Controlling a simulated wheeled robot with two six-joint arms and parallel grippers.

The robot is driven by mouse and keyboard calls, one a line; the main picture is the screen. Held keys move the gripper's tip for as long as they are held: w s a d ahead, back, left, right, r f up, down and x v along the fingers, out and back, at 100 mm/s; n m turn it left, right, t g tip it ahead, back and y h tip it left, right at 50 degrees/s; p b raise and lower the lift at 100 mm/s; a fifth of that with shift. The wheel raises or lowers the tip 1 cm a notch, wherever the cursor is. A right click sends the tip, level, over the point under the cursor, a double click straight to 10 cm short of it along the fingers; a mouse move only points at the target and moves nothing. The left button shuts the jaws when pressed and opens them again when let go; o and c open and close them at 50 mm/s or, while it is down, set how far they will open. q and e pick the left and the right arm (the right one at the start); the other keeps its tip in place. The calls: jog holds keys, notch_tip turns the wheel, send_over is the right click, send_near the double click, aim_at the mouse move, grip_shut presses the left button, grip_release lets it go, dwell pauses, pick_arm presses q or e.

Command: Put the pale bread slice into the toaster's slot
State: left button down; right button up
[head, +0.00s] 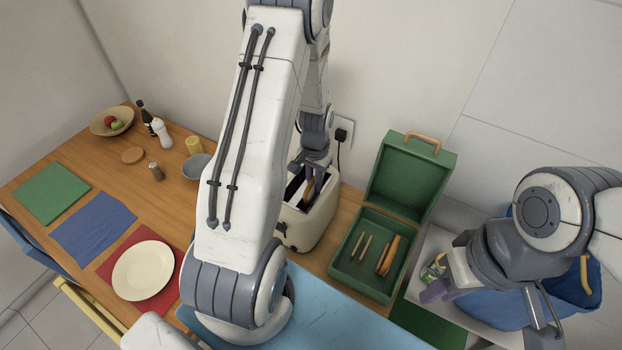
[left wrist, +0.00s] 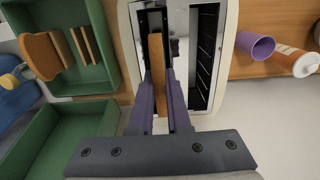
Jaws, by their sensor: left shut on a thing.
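The cream toaster (head: 306,226) stands on the wooden counter behind my left arm; it also shows in the left wrist view (left wrist: 231,20) with two long slots. My left gripper (head: 316,172) points down over the toaster. In the left wrist view its purple fingers (left wrist: 160,88) are shut on a bread slice (left wrist: 157,60), seen edge-on as a tan strip. The slice lines up with the left slot there; how deep it sits is unclear. In the head view the slice (head: 309,190) shows at the toaster's top. My right gripper (head: 437,290) is at the right; its jaw gap is unclear.
An open green box (head: 341,270) with several bread slices (head: 389,255) stands right of the toaster, lid raised. A can (head: 432,272) is by my right gripper. A plate (head: 143,270), coloured mats and a bowl (head: 196,166) lie left. A purple cup (left wrist: 256,45) is near the toaster.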

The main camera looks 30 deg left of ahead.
pick_arm(q)
jog(key=shift+f, duration=0.25)
jog(key=c, duration=0.9)
grip_release()
jog(key=shift+r, duration=0.1)
